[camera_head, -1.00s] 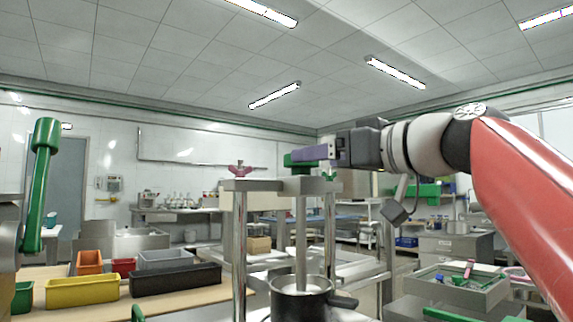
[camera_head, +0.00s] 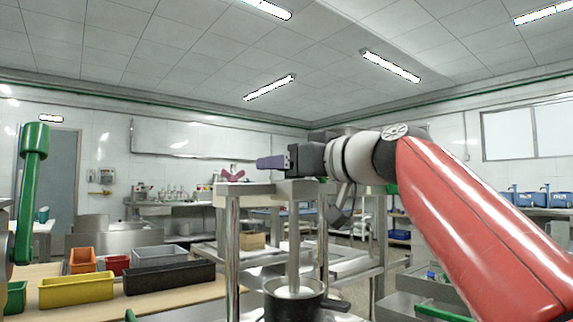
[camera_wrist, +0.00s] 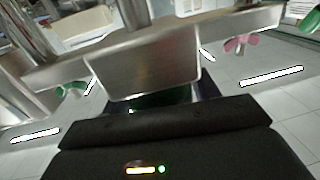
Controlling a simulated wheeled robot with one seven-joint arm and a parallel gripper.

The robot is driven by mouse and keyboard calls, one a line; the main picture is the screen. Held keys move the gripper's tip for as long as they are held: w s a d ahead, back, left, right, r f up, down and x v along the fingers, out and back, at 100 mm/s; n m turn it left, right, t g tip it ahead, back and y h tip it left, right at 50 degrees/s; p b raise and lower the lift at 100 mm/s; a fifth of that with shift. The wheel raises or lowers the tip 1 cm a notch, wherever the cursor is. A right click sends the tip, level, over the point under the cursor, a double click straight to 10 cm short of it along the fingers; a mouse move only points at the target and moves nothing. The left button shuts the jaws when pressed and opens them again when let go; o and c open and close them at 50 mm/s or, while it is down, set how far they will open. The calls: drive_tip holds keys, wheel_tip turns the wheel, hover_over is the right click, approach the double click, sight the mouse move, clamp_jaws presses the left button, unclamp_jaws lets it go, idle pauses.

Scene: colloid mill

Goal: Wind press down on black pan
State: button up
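The press stands in the middle of the head view, with a flat metal crossbar (camera_head: 250,188), bright posts and a central screw rod (camera_head: 293,240). The rod runs down into the black pan (camera_head: 296,306), which has a side handle. My gripper (camera_head: 272,163) is at the top of the press, just above the crossbar, with a purple finger pointing left. In the wrist view, a dark green part (camera_wrist: 160,98) shows between my dark fingers, beside a metal block (camera_wrist: 150,72) of the press. Whether the fingers touch the green part is unclear.
A pink wing nut (camera_head: 233,175) sits on the crossbar's left end; a green one (camera_wrist: 72,88) shows in the wrist view. Yellow (camera_head: 76,290), orange and black bins stand on the wooden bench at left. A green post (camera_head: 30,190) rises at far left.

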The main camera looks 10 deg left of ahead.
drive_tip(key=c, duration=0.6)
drive_tip(key=shift+m+t+h+p, duration=0.3)
drive_tip(key=shift+m+t+h, duration=0.1)
drive_tip(key=shift+t, duration=0.1)
drive_tip(key=shift+r+m+t+h+p, duration=0.15)
drive_tip(key=shift+m+t+h+p, duration=0.25)
drive_tip(key=shift+m+t+h, duration=0.15)
drive_tip(key=m+t+h+p, duration=0.3)
drive_tip(key=h, duration=0.1)
drive_tip(key=shift+w+d, duration=0.25)
drive_tip(key=shift+w+d+m+t+h+p, duration=0.15)
drive_tip(key=shift+m+t+h+p, duration=0.2)
drive_tip(key=shift+m+t+h, duration=0.7)
drive_tip(key=shift+d+f+m+h, duration=0.1)
drive_tip(key=shift+m+h, duration=0.9)
drive_tip(key=shift+h, duration=0.7)
drive_tip(key=shift+d+f+m+h, duration=0.1)
drive_tip(key=shift+m+h, duration=0.9)
drive_tip(key=shift+h, duration=0.7)
drive_tip(key=shift+d+m+h, duration=0.15)
drive_tip(key=shift+m+h, duration=0.55)
drive_tip(key=shift+h, duration=0.4)
drive_tip(key=shift+d+m+h, duration=0.1)
drive_tip(key=shift+m+h, duration=0.6)
drive_tip(key=shift+h, duration=0.4)
drive_tip(key=shift+d, duration=0.1)
